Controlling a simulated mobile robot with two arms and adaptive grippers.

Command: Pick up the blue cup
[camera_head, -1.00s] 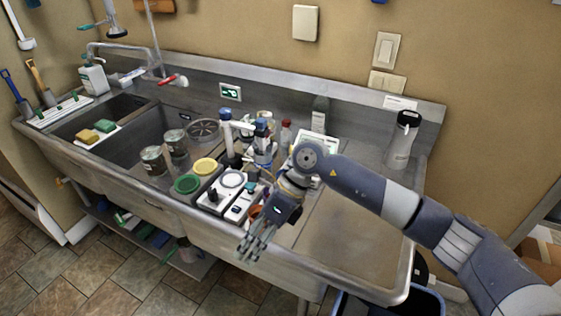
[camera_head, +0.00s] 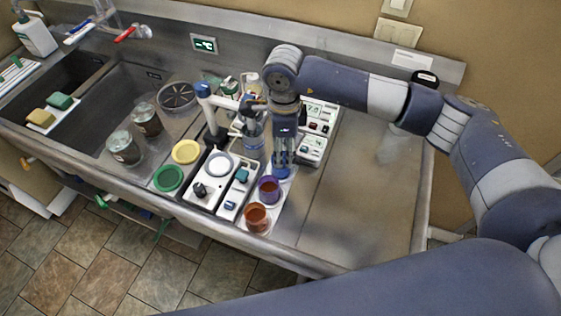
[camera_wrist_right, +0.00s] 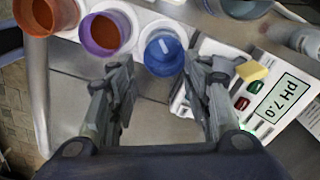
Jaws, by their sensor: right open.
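The blue cup (camera_wrist_right: 163,50) stands upright at the end of a row of three cups in the right wrist view. Its rim is round and its inside is blue. In the head view only a bit of the blue cup (camera_head: 280,173) shows below my fingers. My right gripper (camera_wrist_right: 158,72) is open and points down, its two fingers apart with the cup just ahead of the gap between them. In the head view my right gripper (camera_head: 283,168) hides most of the cup. I cannot tell whether a finger touches it. My left gripper is not in view.
A purple cup (camera_head: 269,189) and an orange cup (camera_head: 257,218) stand beside the blue cup. A pH meter (camera_head: 316,125) lies close to the right. The steel counter (camera_head: 355,205) at right is clear.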

